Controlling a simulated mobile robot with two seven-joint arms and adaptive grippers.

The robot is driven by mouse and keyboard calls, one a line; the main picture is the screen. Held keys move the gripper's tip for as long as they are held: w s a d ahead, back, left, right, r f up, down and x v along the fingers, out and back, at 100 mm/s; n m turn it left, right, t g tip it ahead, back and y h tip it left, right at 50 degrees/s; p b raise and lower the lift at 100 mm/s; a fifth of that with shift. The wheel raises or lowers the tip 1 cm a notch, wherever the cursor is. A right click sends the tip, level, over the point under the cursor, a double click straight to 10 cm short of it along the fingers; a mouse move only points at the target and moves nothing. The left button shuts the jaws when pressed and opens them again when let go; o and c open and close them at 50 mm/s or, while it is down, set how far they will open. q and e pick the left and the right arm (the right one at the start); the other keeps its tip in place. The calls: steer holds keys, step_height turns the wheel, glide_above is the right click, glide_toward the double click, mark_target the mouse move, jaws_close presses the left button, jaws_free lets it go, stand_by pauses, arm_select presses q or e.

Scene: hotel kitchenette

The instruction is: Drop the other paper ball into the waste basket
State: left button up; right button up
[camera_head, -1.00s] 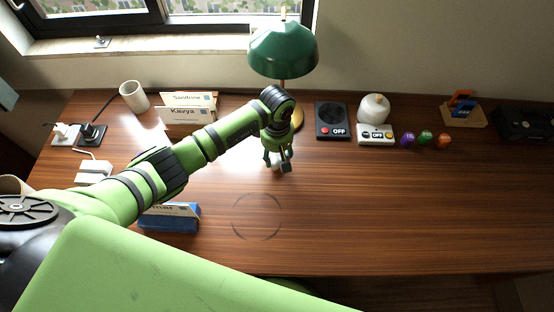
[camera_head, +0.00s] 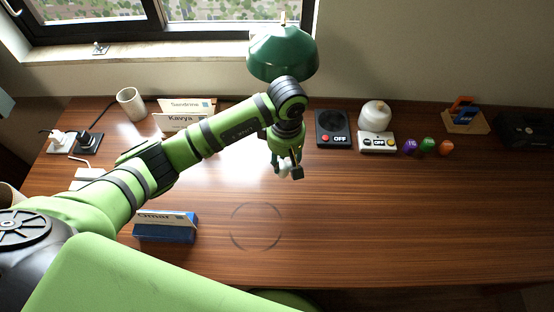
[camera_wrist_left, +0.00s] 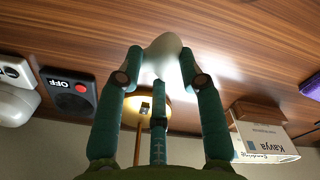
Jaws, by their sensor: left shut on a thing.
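My left gripper (camera_head: 287,170) is above the desk in front of the green lamp, its fingers shut on a small white paper ball (camera_head: 284,169). In the left wrist view the paper ball (camera_wrist_left: 165,52) sits between the fingertips of the gripper (camera_wrist_left: 160,72), partly hidden by them. I cannot identify the waste basket for sure. A pale rounded rim (camera_head: 9,194) shows at the left edge of the head view, mostly hidden by my arm. My right gripper is not in view.
The green lamp (camera_head: 282,55) stands behind my gripper. Name cards (camera_head: 182,122), a white mug (camera_head: 131,103) and a blue nameplate (camera_head: 165,231) are to the left. A black OFF device (camera_head: 333,129) and coloured balls (camera_head: 428,145) are to the right. The desk's front right is clear.

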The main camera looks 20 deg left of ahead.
arm_select(q)
steer(key=s+d+r+b, duration=0.1)
steer(key=s+d+r, duration=0.4)
steer(key=d, duration=0.1)
steer(key=shift+b, duration=0.4)
